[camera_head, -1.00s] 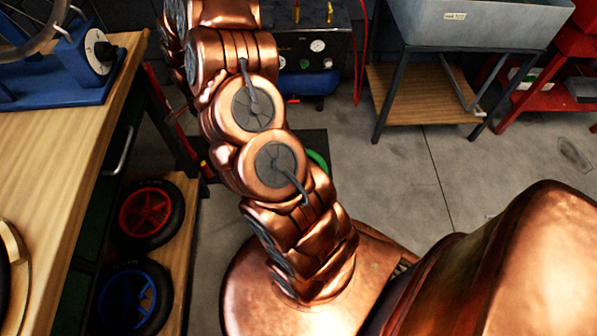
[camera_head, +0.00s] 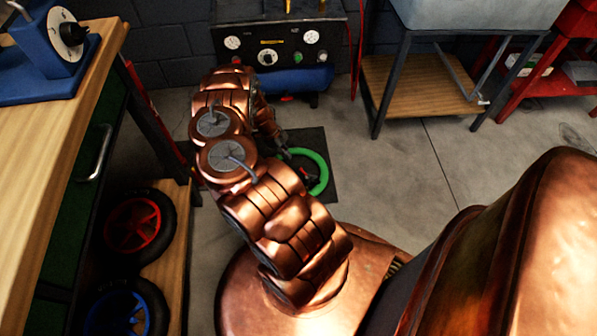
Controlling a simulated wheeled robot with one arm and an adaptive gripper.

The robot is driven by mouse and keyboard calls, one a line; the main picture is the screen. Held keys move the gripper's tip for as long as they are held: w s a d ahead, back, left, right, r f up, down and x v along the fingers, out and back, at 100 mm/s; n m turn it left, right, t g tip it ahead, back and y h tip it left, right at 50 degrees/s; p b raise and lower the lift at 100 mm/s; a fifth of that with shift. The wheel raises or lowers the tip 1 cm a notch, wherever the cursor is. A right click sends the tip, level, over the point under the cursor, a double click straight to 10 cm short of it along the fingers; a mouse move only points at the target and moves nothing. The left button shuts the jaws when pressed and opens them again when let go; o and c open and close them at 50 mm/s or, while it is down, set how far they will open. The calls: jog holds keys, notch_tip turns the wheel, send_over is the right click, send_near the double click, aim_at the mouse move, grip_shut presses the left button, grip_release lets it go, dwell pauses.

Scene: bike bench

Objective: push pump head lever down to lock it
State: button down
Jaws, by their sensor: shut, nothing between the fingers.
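My copper arm rises from the base and bends over toward the floor mat. My gripper (camera_head: 283,150) shows only as a small dark end past the arm's far links, beside a green ring (camera_head: 318,172). It looks shut and empty; most of it is hidden by the arm. The green ring lies on a dark mat (camera_head: 312,140) on the floor, and its left part is hidden. I cannot make out a pump head or its lever. Whether my gripper touches anything there cannot be told.
A black panel with gauges (camera_head: 285,40) and a blue tank (camera_head: 300,78) stands at the back wall. A wooden bench (camera_head: 60,130) is on the left, with a red-rimmed wheel (camera_head: 133,224) and a blue-rimmed wheel (camera_head: 128,310) below.

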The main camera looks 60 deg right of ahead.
aim_at(303, 172)
jog(key=shift+s+d+f+m, duration=0.3)
jog(key=shift+s+d+f, duration=0.2)
jog(key=shift+d, duration=0.1)
jog(key=b+x, duration=0.5)
jog(key=x, duration=0.2)
jog(key=shift+b, duration=0.4)
